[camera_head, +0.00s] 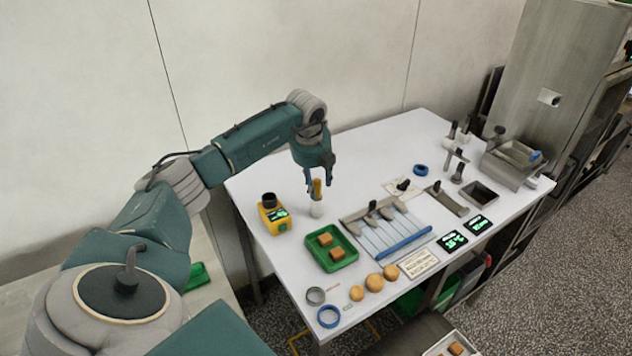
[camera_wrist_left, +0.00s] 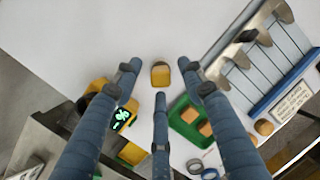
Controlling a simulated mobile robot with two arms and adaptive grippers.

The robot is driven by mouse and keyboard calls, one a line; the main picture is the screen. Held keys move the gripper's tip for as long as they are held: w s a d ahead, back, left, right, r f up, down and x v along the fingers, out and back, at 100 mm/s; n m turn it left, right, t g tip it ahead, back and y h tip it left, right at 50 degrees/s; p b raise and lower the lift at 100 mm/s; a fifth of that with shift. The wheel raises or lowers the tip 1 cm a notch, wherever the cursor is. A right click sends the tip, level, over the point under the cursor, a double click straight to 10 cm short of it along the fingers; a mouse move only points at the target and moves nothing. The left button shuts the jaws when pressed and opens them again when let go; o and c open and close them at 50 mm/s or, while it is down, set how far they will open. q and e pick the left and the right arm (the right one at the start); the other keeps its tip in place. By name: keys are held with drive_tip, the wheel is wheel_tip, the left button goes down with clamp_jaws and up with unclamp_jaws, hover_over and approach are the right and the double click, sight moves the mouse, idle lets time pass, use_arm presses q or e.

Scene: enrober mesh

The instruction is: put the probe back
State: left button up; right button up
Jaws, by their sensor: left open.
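In the left wrist view the yellow-brown top (camera_wrist_left: 160,75) lies between the spread fingertips (camera_wrist_left: 160,82), with no clear contact. A yellow meter (camera_head: 282,226) with a green-lit display and a dark round cup (camera_head: 269,200) on it stands just left of it. My right gripper is out of view.
A green tray (camera_head: 312,246) with brown pieces sits in front of the gripper. A rack of pale strips (camera_head: 382,231), several round golden pieces (camera_head: 374,281), blue rings (camera_head: 328,316) and displays (camera_head: 452,241) fill the right and front. The table's back left (camera_head: 262,178) is clear.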

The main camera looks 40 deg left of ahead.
use_arm(q)
drive_tip(key=shift+r, duration=0.45)
drive_tip(key=b+v, duration=0.3)
drive_tip(key=v, duration=0.8)
drive_tip(key=shift+r+b, duration=0.3)
drive_tip(key=shift+b, duration=0.05)
drive_tip(key=shift+s+d+f, duration=0.1)
